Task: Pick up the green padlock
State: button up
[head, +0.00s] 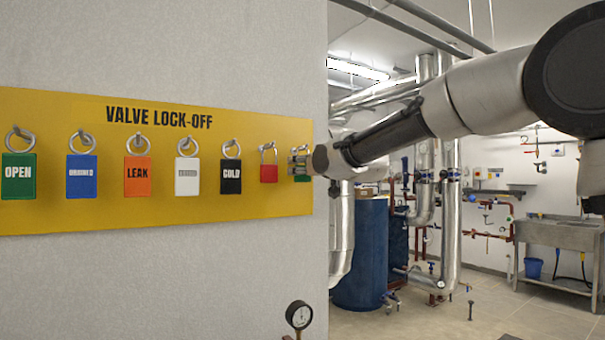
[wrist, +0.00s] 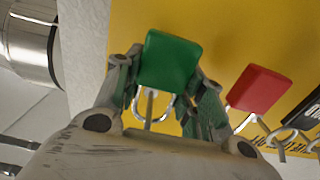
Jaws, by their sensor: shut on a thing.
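A plain green padlock (wrist: 168,62) hangs at the right end of the yellow board, its shackle around a peg. My gripper (wrist: 162,88) has one finger on each side of it and is shut on it. In the head view, my gripper (head: 303,162) covers most of this lock, and only a little green padlock body (head: 302,179) shows below the fingers. Another green padlock, labelled OPEN (head: 19,176), hangs at the far left of the board.
A red padlock (head: 268,173) hangs close to the left of my gripper; it also shows in the wrist view (wrist: 259,89). Blue, orange, white and black locks hang farther left on the yellow board (head: 160,215). The wall ends just right of the board, with pipes beyond.

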jog(key=shift+r, duration=0.1)
jog(key=shift+r, duration=0.55)
notch_tip(320, 180, up, 3)
jog(key=shift+f, duration=0.2)
jog(key=v, duration=1.8)
jog(key=shift+f, duration=0.2)
jog(key=shift+w, duration=0.15)
jog(key=shift+f+x, duration=0.3)
jog(key=shift+x, duration=2.65)
jog(key=shift+f+x, duration=0.35)
jog(key=shift+x, duration=2.6)
jog(key=shift+f+x, duration=0.3)
jog(key=shift+x, duration=2.65)
jog(key=shift+a, duration=0.1)
